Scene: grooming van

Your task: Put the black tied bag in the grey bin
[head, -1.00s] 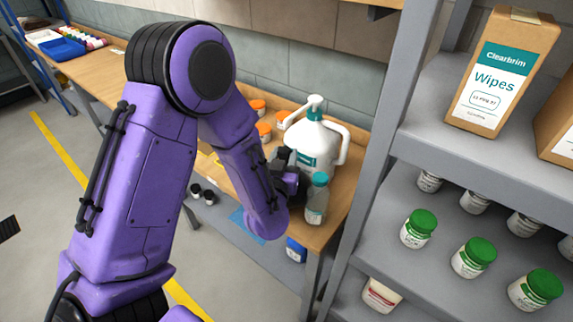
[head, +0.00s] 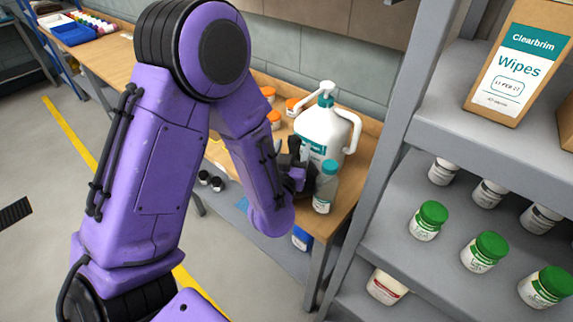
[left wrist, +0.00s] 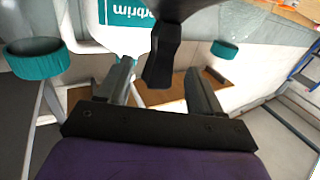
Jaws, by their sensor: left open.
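My left gripper (head: 298,168) is open over the near end of the wooden bench, beside a white pump jug and a teal-capped bottle. In the left wrist view its two fingers (left wrist: 160,74) stand apart. A narrow black piece (left wrist: 161,62) shows between them, joined to a dark mass at the top edge. It looks like the tied neck of the black bag (left wrist: 185,8), with most of the body out of frame. In the head view I cannot make the bag out clearly beside the gripper and arm. The grey bin is not in view. My right gripper is not in view.
The white jug (head: 322,138) and the bottle (head: 325,188) crowd the gripper. Orange-lidded jars (head: 274,119) stand behind. A grey shelf unit (head: 425,120) with a wipes box (head: 518,62) and green-lidded jars (head: 430,220) is on the right. Open floor (head: 35,150) lies left.

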